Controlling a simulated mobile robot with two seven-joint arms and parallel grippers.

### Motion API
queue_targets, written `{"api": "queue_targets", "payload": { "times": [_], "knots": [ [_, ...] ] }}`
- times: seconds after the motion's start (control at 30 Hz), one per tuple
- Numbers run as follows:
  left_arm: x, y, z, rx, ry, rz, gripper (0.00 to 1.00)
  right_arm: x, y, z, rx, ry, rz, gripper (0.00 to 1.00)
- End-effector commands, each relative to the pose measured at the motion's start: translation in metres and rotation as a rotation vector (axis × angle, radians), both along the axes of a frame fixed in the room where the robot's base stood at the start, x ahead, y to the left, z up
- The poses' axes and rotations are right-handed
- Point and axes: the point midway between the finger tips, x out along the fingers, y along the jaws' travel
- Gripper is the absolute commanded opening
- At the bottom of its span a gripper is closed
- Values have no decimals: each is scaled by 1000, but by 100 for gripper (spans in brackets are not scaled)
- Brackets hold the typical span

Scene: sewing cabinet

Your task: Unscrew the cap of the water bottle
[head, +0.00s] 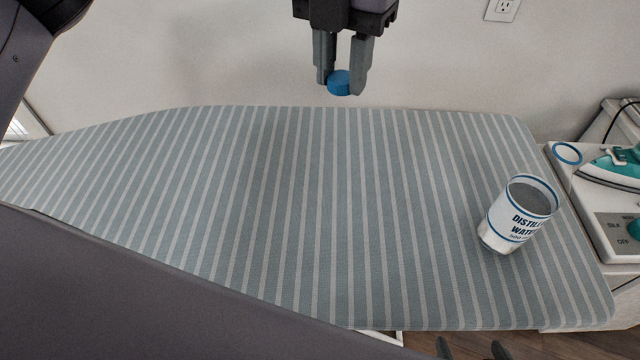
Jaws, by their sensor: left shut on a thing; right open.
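The water bottle (516,222), white with blue bands and "DISTILLED WATER" lettering, stands near the right end of the striped ironing board (300,210). Its top is grey and round, with no cap on it. A small blue cap (340,83) is between the fingers of my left gripper (341,78) at the top middle. This gripper is shut on the cap and well apart from the bottle. My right gripper (472,350) shows only as two dark, separated fingertips at the bottom edge. It is open, below the bottle in the picture.
A teal and white iron (612,168) sits on a white unit (590,205) at the right, close to the board's end. A wall outlet (502,9) is at the top right. The board's middle and left are clear. Wood floor (455,342) shows below.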

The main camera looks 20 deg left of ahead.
Motion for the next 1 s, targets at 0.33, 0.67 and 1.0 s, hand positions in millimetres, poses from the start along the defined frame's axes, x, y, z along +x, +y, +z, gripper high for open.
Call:
{"api": "queue_targets", "payload": {
  "times": [0.33,0.67,1.0],
  "knots": [
    [-2,-5,-6,9,1,176,0,0,0,1,0,0,0,100],
    [-3,-5,-91,7,4,175,0,0,0,9,0,0,0,100],
    [-2,-6,-146,4,-1,174,0,0,0,14,0,0,0,100]
  ]
}}
